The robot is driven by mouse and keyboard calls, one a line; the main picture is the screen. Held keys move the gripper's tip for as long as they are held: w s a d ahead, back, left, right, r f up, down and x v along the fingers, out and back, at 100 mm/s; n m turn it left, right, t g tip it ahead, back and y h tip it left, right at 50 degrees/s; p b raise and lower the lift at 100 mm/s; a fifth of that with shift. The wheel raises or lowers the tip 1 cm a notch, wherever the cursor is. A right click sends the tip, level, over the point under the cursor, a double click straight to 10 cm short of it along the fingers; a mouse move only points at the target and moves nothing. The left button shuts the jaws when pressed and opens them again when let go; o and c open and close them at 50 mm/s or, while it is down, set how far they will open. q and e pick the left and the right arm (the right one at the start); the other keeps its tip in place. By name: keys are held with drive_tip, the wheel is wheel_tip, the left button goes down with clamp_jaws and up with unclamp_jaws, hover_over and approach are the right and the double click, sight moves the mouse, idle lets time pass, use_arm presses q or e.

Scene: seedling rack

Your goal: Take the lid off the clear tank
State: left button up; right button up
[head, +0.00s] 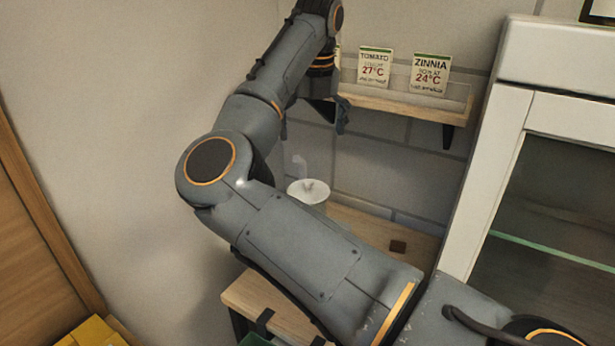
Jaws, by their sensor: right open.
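My right arm crosses the middle of the view from the lower right. Its gripper (318,118) points down at the left end of the wall shelf, with its dark fingers apart, and I see nothing between them. Below it a small round white object (308,190) with a knob-like middle stands on the wooden bench; my arm hides part of it, and I cannot tell if it is a lid. I cannot make out a clear tank. My left gripper is not in view.
A wooden wall shelf (405,104) holds a tomato card (374,68) and a zinnia card (430,74). A white glass-fronted cabinet (512,135) stands at right. A yellow object (93,332) is at lower left.

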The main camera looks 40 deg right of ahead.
drive_tip(key=p, duration=0.1)
approach(309, 182)
drive_tip(key=f, duration=0.1)
wheel_tip(309, 182, down, 3)
drive_tip(key=shift+w+d+r, duration=0.1)
drive_tip(key=shift+w+d, duration=0.05)
drive_tip(key=shift+w, duration=0.05)
drive_tip(key=shift+w+d+f+p, duration=0.1)
drive_tip(key=shift+w+f+p, duration=0.05)
drive_tip(key=shift+f+p, duration=0.75)
drive_tip(key=f, duration=0.1)
drive_tip(key=f+p, duration=0.1)
drive_tip(key=f, duration=0.1)
drive_tip(key=shift+w+d+f, duration=0.15)
drive_tip(key=shift+w+f, duration=0.05)
drive_tip(key=shift+w, duration=0.2)
drive_tip(key=shift+f, duration=0.25)
drive_tip(key=shift+c, duration=1.3)
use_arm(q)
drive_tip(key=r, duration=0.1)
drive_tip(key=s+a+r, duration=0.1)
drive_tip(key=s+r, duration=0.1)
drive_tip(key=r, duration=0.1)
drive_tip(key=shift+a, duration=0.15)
use_arm(e)
clamp_jaws()
